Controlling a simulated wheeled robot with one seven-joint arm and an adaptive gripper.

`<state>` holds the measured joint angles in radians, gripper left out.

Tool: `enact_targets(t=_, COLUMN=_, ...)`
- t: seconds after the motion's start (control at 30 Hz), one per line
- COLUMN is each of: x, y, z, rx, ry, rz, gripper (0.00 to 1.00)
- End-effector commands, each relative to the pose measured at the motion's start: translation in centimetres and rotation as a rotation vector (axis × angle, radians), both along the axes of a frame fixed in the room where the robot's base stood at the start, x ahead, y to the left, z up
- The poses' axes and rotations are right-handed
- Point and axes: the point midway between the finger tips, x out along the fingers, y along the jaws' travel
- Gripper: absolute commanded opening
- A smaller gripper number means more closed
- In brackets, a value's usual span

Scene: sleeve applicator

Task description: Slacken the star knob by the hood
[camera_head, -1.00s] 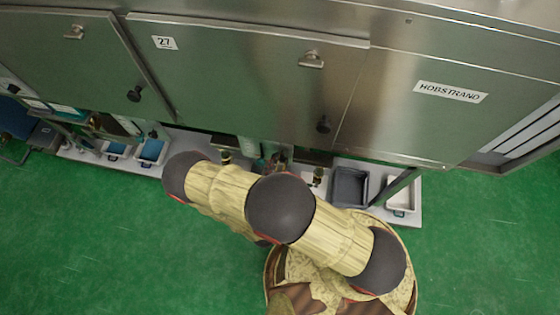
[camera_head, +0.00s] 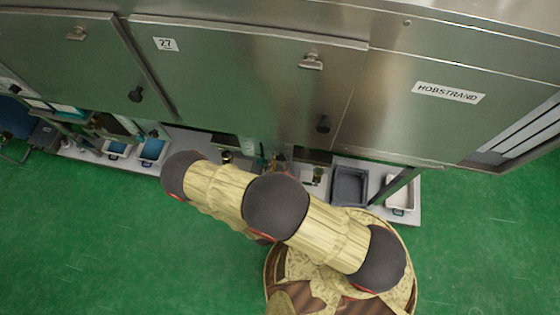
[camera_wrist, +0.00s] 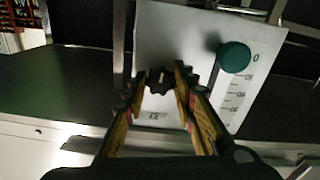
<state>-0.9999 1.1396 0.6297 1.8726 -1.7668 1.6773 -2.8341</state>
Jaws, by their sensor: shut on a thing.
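A black star knob (camera_wrist: 158,84) shows in the wrist view, in front of a white plate (camera_wrist: 180,35). My gripper (camera_wrist: 159,76) has its two fingers on either side of the knob and is shut on it. A round dark green knob (camera_wrist: 234,56) sits to the right on the same plate, above a printed scale (camera_wrist: 239,92), apart from my fingers. In the head view my arm hides most of the gripper, and the star knob cannot be made out there.

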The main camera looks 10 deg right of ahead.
Motion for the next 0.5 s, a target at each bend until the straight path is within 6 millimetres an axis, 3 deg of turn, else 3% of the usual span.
enact_targets(t=0.5, x=-0.04, y=-0.02, z=-0.22, rx=-0.054, ry=0.025, rz=0.001, gripper=0.02)
